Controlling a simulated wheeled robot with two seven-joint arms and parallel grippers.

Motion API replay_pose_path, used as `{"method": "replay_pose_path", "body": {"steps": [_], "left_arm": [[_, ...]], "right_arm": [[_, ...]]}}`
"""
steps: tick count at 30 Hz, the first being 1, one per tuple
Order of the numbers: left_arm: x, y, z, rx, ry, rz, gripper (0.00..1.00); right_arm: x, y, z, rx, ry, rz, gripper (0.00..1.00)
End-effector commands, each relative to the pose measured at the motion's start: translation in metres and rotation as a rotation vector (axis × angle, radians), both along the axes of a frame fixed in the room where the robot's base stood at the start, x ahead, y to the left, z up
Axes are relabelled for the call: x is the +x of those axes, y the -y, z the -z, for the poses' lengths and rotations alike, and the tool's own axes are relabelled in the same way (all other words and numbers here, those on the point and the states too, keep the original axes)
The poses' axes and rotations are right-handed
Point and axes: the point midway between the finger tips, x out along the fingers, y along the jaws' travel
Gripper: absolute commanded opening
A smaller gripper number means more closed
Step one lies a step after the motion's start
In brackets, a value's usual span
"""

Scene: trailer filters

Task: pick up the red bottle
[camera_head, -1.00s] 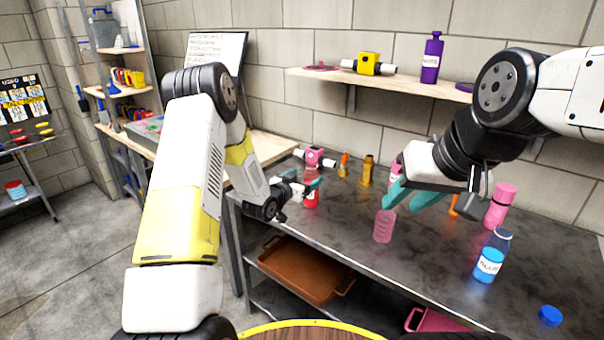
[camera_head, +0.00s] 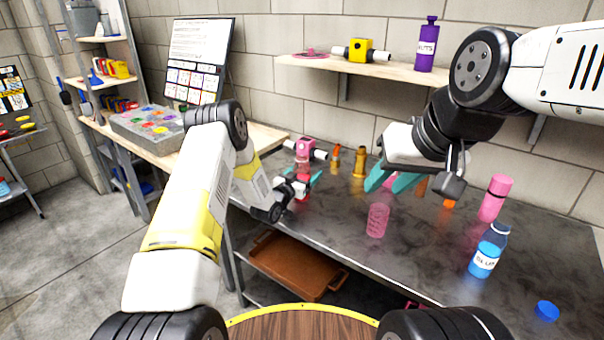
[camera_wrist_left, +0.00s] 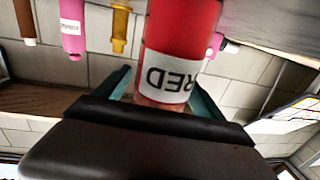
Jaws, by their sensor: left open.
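The red bottle (camera_head: 303,196) stands on the dark workbench (camera_head: 335,228), partly hidden by my left gripper (camera_head: 302,179) in the head view. In the left wrist view the red bottle (camera_wrist_left: 183,38) is close, between the two teal fingers of my left gripper (camera_wrist_left: 162,92), its "RED" label upside down in the picture. These fingers are open, on either side of the bottle. My right gripper (camera_head: 391,181) hangs over the bench to the right, its teal fingers apart with nothing seen between them.
A pink valve-like part (camera_head: 306,149) and a brass-coloured fitting (camera_head: 359,162) stand behind the bottle. A pink beaker (camera_head: 377,220), a pink bottle (camera_head: 495,198) and a blue bottle (camera_head: 488,250) stand to the right. A wall shelf (camera_head: 375,72) is above.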

Motion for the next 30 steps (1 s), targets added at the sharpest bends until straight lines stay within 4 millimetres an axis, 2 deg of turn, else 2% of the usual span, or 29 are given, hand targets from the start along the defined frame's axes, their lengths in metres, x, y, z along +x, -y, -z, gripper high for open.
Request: {"method": "replay_pose_path", "body": {"steps": [7, 19, 30], "left_arm": [[0.0016, 0.0007, 0.0000, 0.000, -0.001, 0.000, 0.77], [0.0015, 0.0005, -0.0002, 0.000, -0.001, 0.000, 0.00], [0.0018, 0.0005, -0.0029, -0.001, 0.002, 0.000, 0.00]], "right_arm": [[0.0000, 0.0000, 0.0000, 0.000, 0.000, 0.000, 0.36], [0.0000, 0.0000, 0.0000, 0.000, 0.000, 0.000, 0.36], [0.0000, 0.0000, 0.0000, 0.000, 0.000, 0.000, 0.36]]}}
